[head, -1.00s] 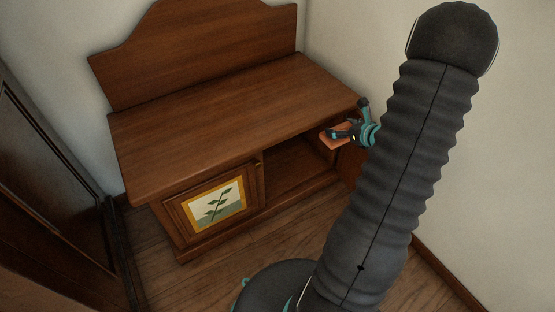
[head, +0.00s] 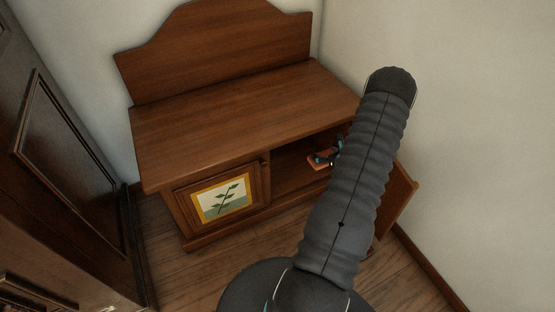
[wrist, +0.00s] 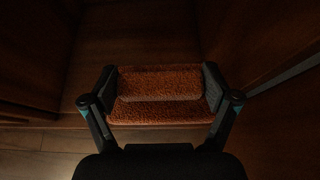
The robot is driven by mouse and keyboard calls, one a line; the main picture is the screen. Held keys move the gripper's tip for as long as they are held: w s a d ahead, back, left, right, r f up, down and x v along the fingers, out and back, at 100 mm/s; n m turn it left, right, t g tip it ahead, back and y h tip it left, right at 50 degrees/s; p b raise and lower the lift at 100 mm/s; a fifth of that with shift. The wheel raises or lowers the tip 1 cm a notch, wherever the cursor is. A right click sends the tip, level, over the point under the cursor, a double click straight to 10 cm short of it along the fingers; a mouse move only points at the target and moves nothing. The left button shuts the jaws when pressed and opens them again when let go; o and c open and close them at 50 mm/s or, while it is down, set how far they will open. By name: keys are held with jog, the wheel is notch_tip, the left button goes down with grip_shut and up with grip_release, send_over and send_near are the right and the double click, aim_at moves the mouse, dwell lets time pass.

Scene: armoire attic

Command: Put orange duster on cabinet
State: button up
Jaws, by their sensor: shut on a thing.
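The orange duster (wrist: 160,84) is held between the two fingers of my gripper (wrist: 160,90) in the wrist view, its fuzzy face showing. In the head view the orange duster (head: 318,163) shows as a small patch with my gripper (head: 328,157) shut on it, at the open right compartment of the wooden cabinet (head: 235,105). My arm hides part of the gripper and of the compartment. Whether the duster touches the compartment floor cannot be told. The cabinet's top is bare.
The cabinet's right door (head: 397,197) stands open, partly behind my arm. The left door (head: 222,199), with a plant picture, is shut. A dark panelled armoire (head: 70,150) stands at the left. White walls close in behind and to the right.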

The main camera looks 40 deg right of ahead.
jog(key=shift+f, duration=0.3)
jog(key=w+a+f, duration=0.1)
jog(key=w+f, duration=0.1)
jog(key=w, duration=0.1)
jog(key=w+a+f, duration=0.2)
jog(key=w, duration=0.2)
jog(key=w+a+f, duration=0.1)
jog(key=w+f, duration=0.2)
jog(key=w, duration=0.1)
jog(key=shift+a+f, duration=0.1)
jog(key=shift+a, duration=0.3)
jog(key=shift+f, duration=1.95)
jog(key=shift+f, duration=0.2)
jog(key=o, duration=0.9)
jog(key=shift+r, duration=0.15)
jog(key=shift+s+r, duration=0.15)
jog(key=v, duration=1.1)
jog(key=shift+s+r, duration=0.1)
jog(key=shift+s, duration=0.25)
